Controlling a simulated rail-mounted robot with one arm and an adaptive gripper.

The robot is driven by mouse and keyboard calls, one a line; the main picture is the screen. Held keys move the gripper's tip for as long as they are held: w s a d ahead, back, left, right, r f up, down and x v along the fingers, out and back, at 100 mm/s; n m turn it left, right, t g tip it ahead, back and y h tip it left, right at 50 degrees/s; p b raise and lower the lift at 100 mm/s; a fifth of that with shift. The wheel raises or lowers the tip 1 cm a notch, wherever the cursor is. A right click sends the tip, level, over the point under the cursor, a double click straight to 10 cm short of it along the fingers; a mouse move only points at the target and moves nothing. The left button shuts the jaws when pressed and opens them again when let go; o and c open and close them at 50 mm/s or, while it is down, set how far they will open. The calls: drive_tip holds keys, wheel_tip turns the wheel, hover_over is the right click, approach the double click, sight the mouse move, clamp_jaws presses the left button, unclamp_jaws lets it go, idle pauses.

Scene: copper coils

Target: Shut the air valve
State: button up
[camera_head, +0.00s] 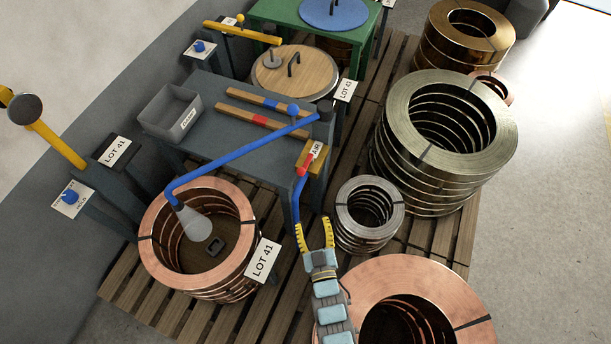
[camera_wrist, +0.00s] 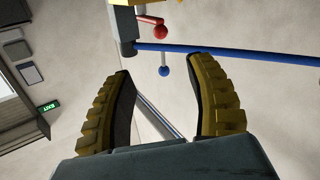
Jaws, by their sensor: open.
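The air valve (camera_head: 310,155) sits at the right front corner of the dark bench, marked by a white AIR tag (camera_head: 316,149). A red part (camera_head: 305,164) shows on its front, with a blue piece (camera_head: 298,186) hanging below. My gripper (camera_head: 313,222) is open and empty, its yellow ribbed fingers pointing up just below the valve. In the wrist view, a red ball (camera_wrist: 159,32) is beyond the spread fingertips (camera_wrist: 162,65). A blue ball (camera_wrist: 164,71) appears between them; I cannot tell how far beyond them it is. Neither finger visibly grips anything.
A blue arm pipe (camera_head: 245,155) crosses above the bench (camera_head: 200,92) to a nozzle over the LOT 41 copper coil (camera_head: 160,225). A small silver coil (camera_head: 349,225) stands close right of my gripper. A large copper coil (camera_head: 430,290) is at the lower right.

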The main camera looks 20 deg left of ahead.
sight(302, 175)
drive_tip(key=b+x, duration=0.1)
drive_tip(key=x, duration=1.6)
drive_tip(key=shift+w+a, duration=0.15)
clamp_jaws()
